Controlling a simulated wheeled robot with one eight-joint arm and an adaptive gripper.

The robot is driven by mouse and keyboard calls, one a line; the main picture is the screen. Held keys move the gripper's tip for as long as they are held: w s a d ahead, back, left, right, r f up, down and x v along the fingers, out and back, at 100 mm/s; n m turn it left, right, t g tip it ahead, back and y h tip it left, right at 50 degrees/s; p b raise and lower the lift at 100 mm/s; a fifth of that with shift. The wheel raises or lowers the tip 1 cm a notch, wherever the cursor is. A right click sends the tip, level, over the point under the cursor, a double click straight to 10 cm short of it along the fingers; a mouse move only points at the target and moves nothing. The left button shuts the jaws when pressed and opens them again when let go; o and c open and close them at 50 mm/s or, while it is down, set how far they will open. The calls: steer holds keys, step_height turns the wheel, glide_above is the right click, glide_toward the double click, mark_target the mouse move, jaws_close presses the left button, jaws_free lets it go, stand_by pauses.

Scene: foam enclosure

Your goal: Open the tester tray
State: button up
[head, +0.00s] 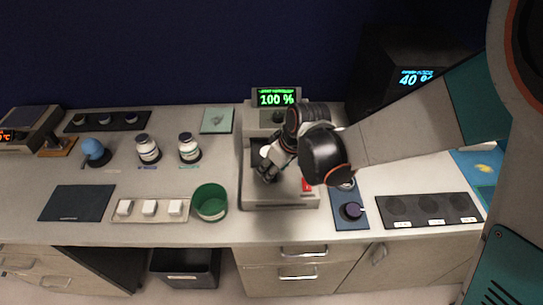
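The tester (280,195) is a light grey box in the middle of the counter. Its green display (276,98) at the back reads "100 %". A red button (306,185) is on its front right. A dark opening (257,146) shows in its top, partly behind my gripper. My gripper (266,172) is over the tester, its dark fingers pointing down and left near this opening. A small pale spot shows beside the fingers. My arm hides the tester's right side. I cannot tell whether the tray is open, nor whether the fingers touch it.
A green cup (210,204) stands just left of the tester, by a tray of white blocks (150,221). Two white jars (189,150) are behind. A blue panel with a dark knob (351,212) lies right. A black bin (186,267) is below the counter.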

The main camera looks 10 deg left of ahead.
steer(key=shift+x, duration=0.8)
jaws_close()
steer(key=shift+s+d+b, duration=0.25)
steer(key=shift+s, duration=0.75)
steer(key=shift+s+d+b, duration=0.2)
steer(key=shift+s+d, duration=0.05)
steer(key=shift+s, duration=0.8)
jaws_free()
steer(key=shift+w, duration=0.1)
steer(key=shift+w, duration=0.15)
